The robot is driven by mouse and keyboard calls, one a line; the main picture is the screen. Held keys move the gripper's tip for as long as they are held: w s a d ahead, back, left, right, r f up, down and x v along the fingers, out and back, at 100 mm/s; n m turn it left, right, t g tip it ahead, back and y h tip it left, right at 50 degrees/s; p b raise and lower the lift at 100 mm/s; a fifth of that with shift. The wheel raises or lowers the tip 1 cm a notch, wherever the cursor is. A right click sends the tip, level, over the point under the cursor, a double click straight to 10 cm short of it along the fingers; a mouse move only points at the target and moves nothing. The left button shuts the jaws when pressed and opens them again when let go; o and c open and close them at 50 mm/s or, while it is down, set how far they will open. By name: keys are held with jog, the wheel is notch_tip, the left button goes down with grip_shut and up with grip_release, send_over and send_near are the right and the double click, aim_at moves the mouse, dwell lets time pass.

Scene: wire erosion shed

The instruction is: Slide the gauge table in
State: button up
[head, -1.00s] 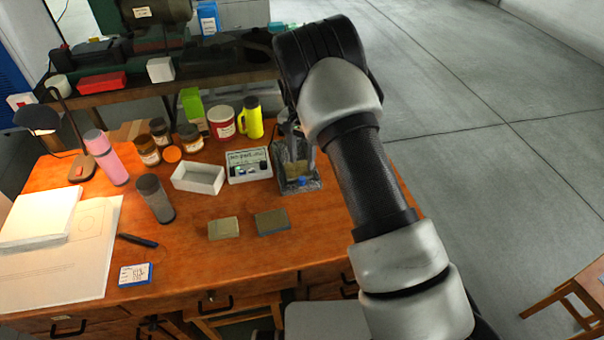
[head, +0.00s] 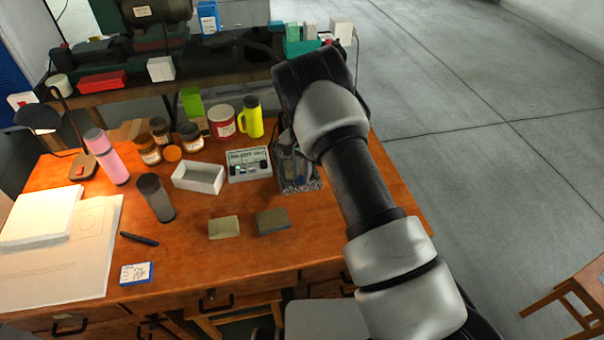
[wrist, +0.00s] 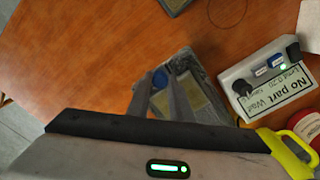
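The gauge stand (head: 312,186) is a dark grey speckled block at the right of the wooden desk, partly hidden by my arm in the head view. In the wrist view the same stand (wrist: 209,75) has a dull yellow-tan plate (wrist: 192,97) on it, which I take as the gauge table, and a round blue knob (wrist: 160,77). My gripper (wrist: 162,84) is over the stand with its two grey fingers apart. The blue knob shows between the fingertips; I cannot tell whether they touch it. The lower part of the plate is hidden by the gripper body.
A readout box (wrist: 270,82) labelled "No part" stands close beside the stand, with a yellow flask (head: 252,118) behind it. A white open tray (head: 198,178) and two small blocks, one pale (head: 224,227) and one dark (head: 273,221), lie nearby.

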grip_shut()
jog(key=shift+w, duration=0.1)
jog(key=shift+w+a+f+b, duration=0.1)
jog(key=shift+w+f+b, duration=0.1)
jog(key=shift+w+b, duration=0.25)
jog(key=w+b, duration=0.2)
jog(key=w+a+b, duration=0.1)
jog(key=w+b, duration=0.4)
jog(key=shift+w+a+f, duration=0.15)
jog(key=shift+a+f, duration=0.1)
jog(key=shift+a, duration=0.1)
jog(key=shift+w+r+b, duration=0.15)
jog(key=shift+w+b, duration=0.35)
jog(key=shift+b, duration=0.3)
jog(key=shift+w+a+r, duration=0.1)
jog(key=shift+r, duration=0.25)
jog(key=o, duration=0.9)
grip_release()
jog(key=shift+w, duration=0.15)
